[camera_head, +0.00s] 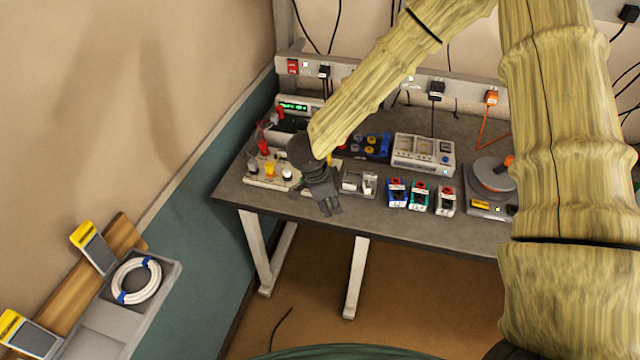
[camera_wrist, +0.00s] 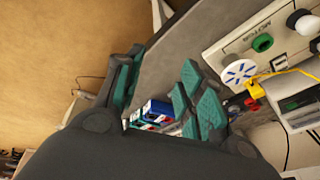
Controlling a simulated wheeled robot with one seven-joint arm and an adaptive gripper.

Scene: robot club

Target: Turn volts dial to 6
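A bench instrument with a lit green display (camera_head: 293,106) stands at the back left of the table. Its dials are too small to read, so I cannot tell which is the volts dial. A pale board (camera_head: 258,182) with black, yellow and white knobs lies in front of it. My gripper (camera_head: 328,207) hangs near the table's front edge, right of the board. In the wrist view my gripper (camera_wrist: 160,92) has its teal-padded fingers apart with nothing held between them. A white knob with blue marks (camera_wrist: 239,72) and a green ring (camera_wrist: 263,43) show on a pale panel beside the fingers.
A blue unit (camera_head: 372,148), a white meter box (camera_head: 423,153), several small coloured modules (camera_head: 420,197) and a scale-like device (camera_head: 490,178) stand on the table (camera_head: 300,205) to the right. A wall shelf (camera_head: 150,305) with a white cable coil (camera_head: 137,281) is at lower left.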

